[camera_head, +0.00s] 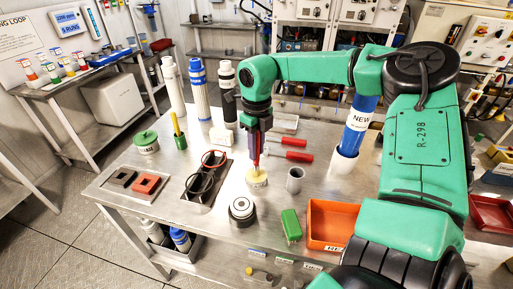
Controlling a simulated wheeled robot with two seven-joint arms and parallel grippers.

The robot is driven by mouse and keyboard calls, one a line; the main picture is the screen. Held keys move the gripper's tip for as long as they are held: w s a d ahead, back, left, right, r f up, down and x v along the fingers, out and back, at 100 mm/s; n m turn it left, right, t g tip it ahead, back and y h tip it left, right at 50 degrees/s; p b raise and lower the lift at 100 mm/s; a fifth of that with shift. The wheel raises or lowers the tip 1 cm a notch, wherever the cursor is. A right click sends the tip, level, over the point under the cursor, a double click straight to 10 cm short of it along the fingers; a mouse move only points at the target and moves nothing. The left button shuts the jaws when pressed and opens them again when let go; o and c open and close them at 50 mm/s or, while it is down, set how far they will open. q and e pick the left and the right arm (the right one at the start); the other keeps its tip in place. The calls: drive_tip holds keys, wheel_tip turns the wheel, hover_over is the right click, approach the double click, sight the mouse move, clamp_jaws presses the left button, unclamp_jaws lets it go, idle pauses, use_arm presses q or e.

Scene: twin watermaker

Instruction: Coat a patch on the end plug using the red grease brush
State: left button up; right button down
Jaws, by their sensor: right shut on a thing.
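My right gripper (258,143) is shut on the red grease brush (257,160), which points down. The brush's lower end is at a pale yellow, open-topped pot (257,182) on the metal table; I cannot tell how deep it reaches. A round black and pale grey piece with a dark centre, apparently the end plug (242,209), sits on the table nearer the front, just left of the pot. It stands apart from the brush. My left gripper is not in view.
A grey cup (295,180), a green block (291,224) and an orange bin (332,224) stand to the right. Red-handled tools (288,155) lie behind. A dark tray with rings (205,178) lies left. A blue "NEW" cylinder (358,122) stands upright. The table's left front is partly clear.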

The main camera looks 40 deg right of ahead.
drive_tip(key=shift+r+p, duration=2.15)
drive_tip(key=shift+r, duration=1.35)
drive_tip(key=shift+f, duration=0.15)
